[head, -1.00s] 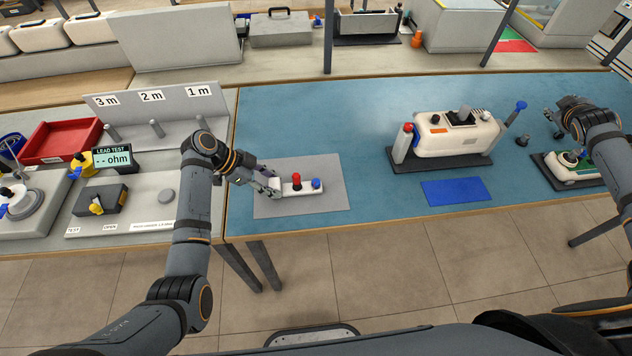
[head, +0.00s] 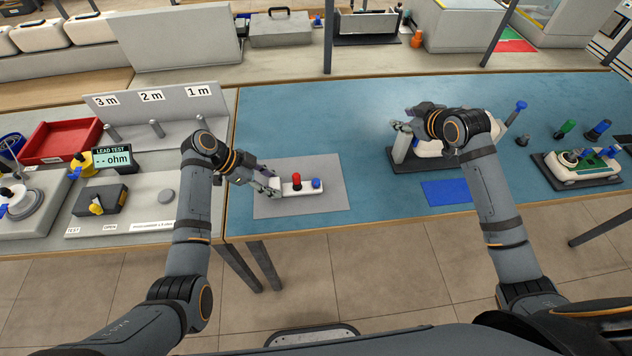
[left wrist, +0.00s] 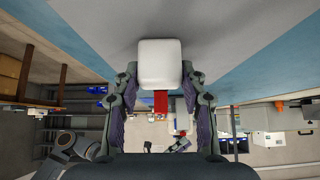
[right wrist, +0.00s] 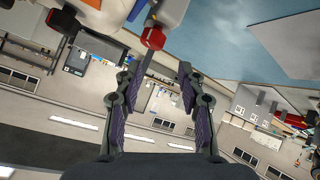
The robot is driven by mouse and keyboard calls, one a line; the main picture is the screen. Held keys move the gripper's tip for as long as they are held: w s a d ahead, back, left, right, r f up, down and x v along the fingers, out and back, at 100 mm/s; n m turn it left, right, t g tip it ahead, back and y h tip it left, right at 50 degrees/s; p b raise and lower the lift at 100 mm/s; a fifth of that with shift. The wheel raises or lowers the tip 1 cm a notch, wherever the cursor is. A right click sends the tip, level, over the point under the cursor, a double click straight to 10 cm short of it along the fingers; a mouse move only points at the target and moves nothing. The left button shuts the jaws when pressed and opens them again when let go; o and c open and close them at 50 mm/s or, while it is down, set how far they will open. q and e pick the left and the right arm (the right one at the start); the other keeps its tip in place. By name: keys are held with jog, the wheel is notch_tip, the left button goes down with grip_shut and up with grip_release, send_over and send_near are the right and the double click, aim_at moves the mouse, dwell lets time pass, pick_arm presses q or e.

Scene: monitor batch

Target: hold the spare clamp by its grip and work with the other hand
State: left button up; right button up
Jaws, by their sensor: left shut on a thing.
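The spare clamp (head: 302,189), a white bar with a red knob and a blue knob, lies over the grey mat (head: 328,170). My left gripper (head: 271,186) is shut on its left end. In the left wrist view the clamp's white end (left wrist: 160,65) sits between the fingers, with a red part below it. My right gripper (head: 402,127) is at the left end of the white monitor (head: 428,149), which my right arm partly hides. In the right wrist view the gripper (right wrist: 158,75) looks open, its fingers apart, with a red knob (right wrist: 153,38) just beyond the fingertips.
A blue pad (head: 440,191) lies in front of the monitor. A green-and-white device (head: 582,167) stands on a dark base at right, with green and blue pegs behind it. The lead tester (head: 112,158) and a red tray (head: 66,140) are at left. The blue table between the mat and monitor is clear.

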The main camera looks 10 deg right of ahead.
jog(key=s+a+f+n+g+y, duration=0.1)
jog(key=s+a+f+g+y, duration=0.15)
jog(key=a, duration=0.45)
jog(key=s+a+f+n+g+y, duration=0.1)
jog(key=s+a+f+n, duration=0.15)
jog(key=a, duration=0.35)
jog(key=n+g, duration=0.1)
jog(key=g, duration=0.3)
send_near(317, 181)
jog(key=f, duration=0.2)
jog(key=shift+t+y, duration=0.25)
jog(key=shift+y, duration=0.1)
jog(key=shift+x, duration=3.45)
jog(key=shift+a, duration=0.1)
jog(key=shift+r, duration=0.2)
jog(key=shift+r, duration=1.05)
